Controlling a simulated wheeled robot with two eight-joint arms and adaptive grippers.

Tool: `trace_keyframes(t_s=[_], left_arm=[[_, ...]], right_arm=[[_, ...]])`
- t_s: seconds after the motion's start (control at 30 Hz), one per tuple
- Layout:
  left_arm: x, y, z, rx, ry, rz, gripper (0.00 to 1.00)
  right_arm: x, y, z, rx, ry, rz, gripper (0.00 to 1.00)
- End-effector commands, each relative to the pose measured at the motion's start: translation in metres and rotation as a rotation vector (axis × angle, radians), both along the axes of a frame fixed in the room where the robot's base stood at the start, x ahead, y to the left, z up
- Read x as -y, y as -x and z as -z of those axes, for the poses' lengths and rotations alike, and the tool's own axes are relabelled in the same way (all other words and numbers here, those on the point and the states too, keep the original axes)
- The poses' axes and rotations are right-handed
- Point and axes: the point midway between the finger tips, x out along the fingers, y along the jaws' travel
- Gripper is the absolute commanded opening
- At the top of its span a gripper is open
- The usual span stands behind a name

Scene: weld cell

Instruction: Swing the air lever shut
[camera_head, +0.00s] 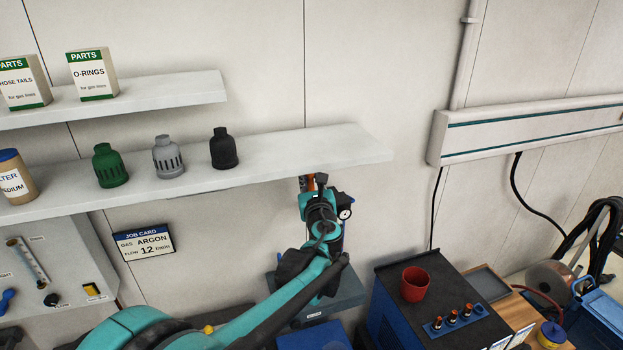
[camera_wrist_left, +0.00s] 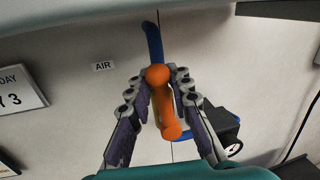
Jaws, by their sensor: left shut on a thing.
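The orange air lever (camera_wrist_left: 166,105) shows in the left wrist view, its round hub at the top and its handle pointing down towards me, slightly right. A blue pipe (camera_wrist_left: 152,42) rises above the hub. The AIR label (camera_wrist_left: 104,66) is on the wall to the left. My left gripper (camera_wrist_left: 158,84) is shut on the lever, with one finger on each side of it. In the head view the left gripper (camera_head: 314,184) is just under the long shelf, and only a bit of orange shows there. My right gripper is in neither view.
The long white shelf (camera_head: 340,148) is close above my left gripper and carries green, grey and black caps. A round gauge (camera_head: 345,214) is right beside the gripper. A job card (camera_head: 144,242) hangs on the wall at left. A red cup (camera_head: 414,285) stands on a dark cabinet at right.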

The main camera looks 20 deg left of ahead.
Motion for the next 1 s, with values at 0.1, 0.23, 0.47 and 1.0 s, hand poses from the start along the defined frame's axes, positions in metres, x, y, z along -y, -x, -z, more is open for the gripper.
trace_keyframes(t_s=[0.1, 0.23, 0.47, 1.0], left_arm=[[-0.004, 0.003, 0.002, 0.033, 0.049, -0.002, 0.0], [-0.01, 0.007, 0.005, 0.088, 0.128, -0.003, 0.0], [-0.021, 0.014, 0.011, 0.207, 0.303, -0.003, 0.0], [-0.043, 0.029, 0.035, 0.495, 0.73, -0.003, 0.0]], right_arm=[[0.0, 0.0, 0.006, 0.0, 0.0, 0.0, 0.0], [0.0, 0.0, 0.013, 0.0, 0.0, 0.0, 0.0], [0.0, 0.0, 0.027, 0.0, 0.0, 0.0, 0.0], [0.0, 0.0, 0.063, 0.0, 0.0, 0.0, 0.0]])
